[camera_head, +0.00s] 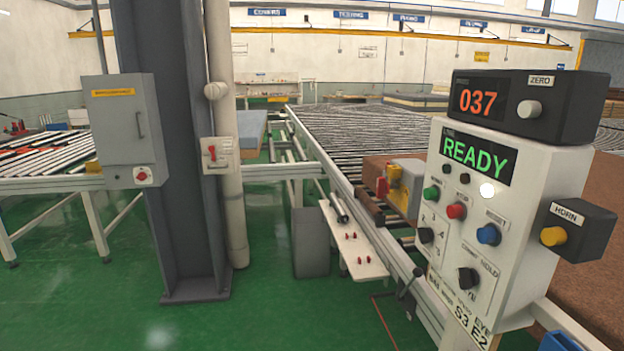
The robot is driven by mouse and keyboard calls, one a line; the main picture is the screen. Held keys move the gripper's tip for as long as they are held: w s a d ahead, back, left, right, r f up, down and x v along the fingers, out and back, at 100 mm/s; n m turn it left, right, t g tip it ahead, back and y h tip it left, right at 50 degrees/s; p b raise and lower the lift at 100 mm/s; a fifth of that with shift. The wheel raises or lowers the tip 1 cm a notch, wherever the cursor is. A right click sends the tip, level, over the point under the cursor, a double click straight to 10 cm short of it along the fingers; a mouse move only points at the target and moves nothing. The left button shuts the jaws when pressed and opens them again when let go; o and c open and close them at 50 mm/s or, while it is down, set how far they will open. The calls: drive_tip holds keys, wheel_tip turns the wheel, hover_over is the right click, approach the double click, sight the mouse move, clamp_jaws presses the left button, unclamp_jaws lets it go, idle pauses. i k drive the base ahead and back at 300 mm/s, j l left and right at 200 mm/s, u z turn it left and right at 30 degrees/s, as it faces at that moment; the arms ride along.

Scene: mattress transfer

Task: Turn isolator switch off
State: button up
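Two red-handled switches show, and I cannot read which one is labelled as the isolator. A small pale box with a red lever switch (212,153) is mounted on the dark steel column; its lever looks roughly upright. A red rotary switch (142,176) on a light plate sits at the lower right of the grey electrical cabinet (122,130); its setting is too small to tell. My gripper is not in view.
A control box (485,215) with a green READY display, coloured buttons and a 037 counter (478,101) stands close on the right. A roller conveyor (360,140) runs behind it. The dark column (172,230) rises at left centre. Green floor (260,310) is clear in front.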

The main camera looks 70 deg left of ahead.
sight(384, 186)
drive_tip(key=u, duration=1.5)
